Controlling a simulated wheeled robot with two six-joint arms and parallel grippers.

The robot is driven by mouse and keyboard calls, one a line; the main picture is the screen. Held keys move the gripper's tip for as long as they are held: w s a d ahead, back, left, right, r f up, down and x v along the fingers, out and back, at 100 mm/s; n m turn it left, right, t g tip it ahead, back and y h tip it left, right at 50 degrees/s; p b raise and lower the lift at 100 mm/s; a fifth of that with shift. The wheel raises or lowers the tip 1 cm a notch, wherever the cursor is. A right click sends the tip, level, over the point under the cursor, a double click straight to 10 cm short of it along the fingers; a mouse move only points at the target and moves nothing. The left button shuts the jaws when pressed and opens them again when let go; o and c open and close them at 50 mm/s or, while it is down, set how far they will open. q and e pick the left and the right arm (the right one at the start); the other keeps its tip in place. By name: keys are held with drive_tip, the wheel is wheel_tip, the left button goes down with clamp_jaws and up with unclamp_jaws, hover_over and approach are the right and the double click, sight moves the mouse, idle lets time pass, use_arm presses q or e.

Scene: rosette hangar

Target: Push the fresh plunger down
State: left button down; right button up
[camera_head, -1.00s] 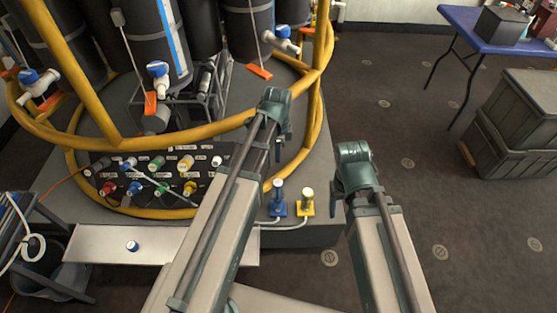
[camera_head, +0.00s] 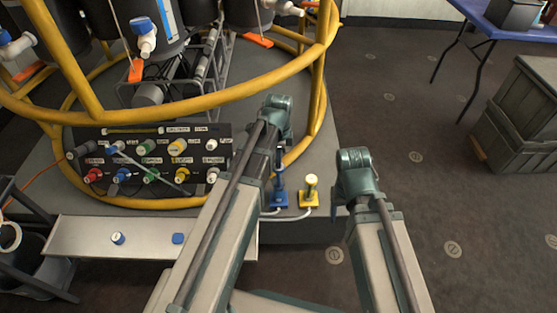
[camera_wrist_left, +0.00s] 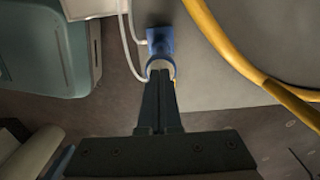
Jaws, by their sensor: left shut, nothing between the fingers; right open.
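A blue plunger (camera_head: 280,197) stands on the grey deck, with a yellow plunger (camera_head: 311,190) with a pale cap on its right. Which one is called fresh, I cannot tell. My left gripper (camera_head: 279,172) points down at the top of the blue plunger, and its fingers are shut and empty. In the left wrist view, the closed fingertips (camera_wrist_left: 161,78) overlap the pale round top of the blue plunger (camera_wrist_left: 160,42); whether they touch, I cannot tell. My right gripper (camera_head: 345,200) is open to the right of the yellow plunger, its fingers mostly hidden by its arm.
A yellow tubular frame (camera_head: 318,90) curves close behind the plungers. A black valve panel (camera_head: 150,165) with coloured knobs stands left. A pale ledge (camera_head: 80,235) in front bears two small caps. A crate (camera_head: 525,120) and a blue table (camera_head: 500,35) stand right.

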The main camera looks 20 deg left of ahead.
sight(279, 183)
use_arm(q)
drive_tip(key=shift+f, duration=0.2)
wheel_tip(279, 183, down, 8)
drive_tip(key=b, duration=0.8)
drive_tip(key=shift+r, duration=0.15)
drive_tip(key=shift+s, duration=0.1)
drive_tip(key=shift+r, duration=0.15)
drive_tip(key=shift+r+p, duration=0.45)
drive_tip(key=shift+p, duration=0.25)
wheel_tip(279, 183, up, 13)
drive_tip(key=p, duration=1.3)
drive_tip(key=shift+r, duration=0.1)
